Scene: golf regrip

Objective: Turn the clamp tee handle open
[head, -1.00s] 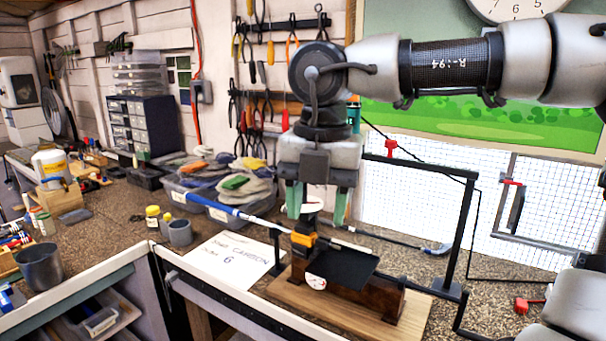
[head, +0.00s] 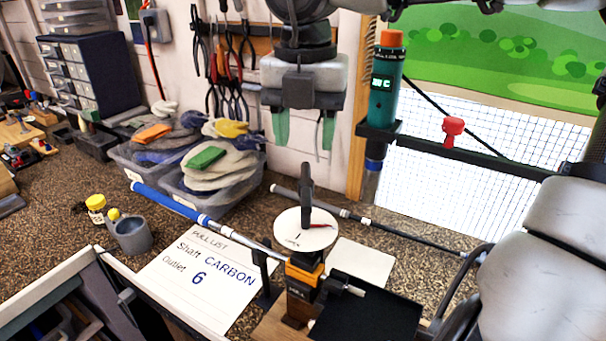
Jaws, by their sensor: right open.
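The clamp (head: 304,272), orange and black, stands on a wooden base in the lower middle of the head view. The dark tee handle (head: 306,190) stands up over a round white dial (head: 290,238) with a red pointer and lettering that seems to read OPEN. A club shaft with a blue grip (head: 178,207) runs from the left to the clamp. My right gripper (head: 304,131) is open and empty, with green fingers pointing down. In the picture it is above the handle and apart from it. My left gripper is not in view.
A teal tool (head: 384,95) with an orange cap sits in a black frame at right. Bins of gloves (head: 222,200), a grey cup (head: 132,236) and a pull-list sheet (head: 172,295) lie left. A dark shaft (head: 400,234) lies behind the clamp.

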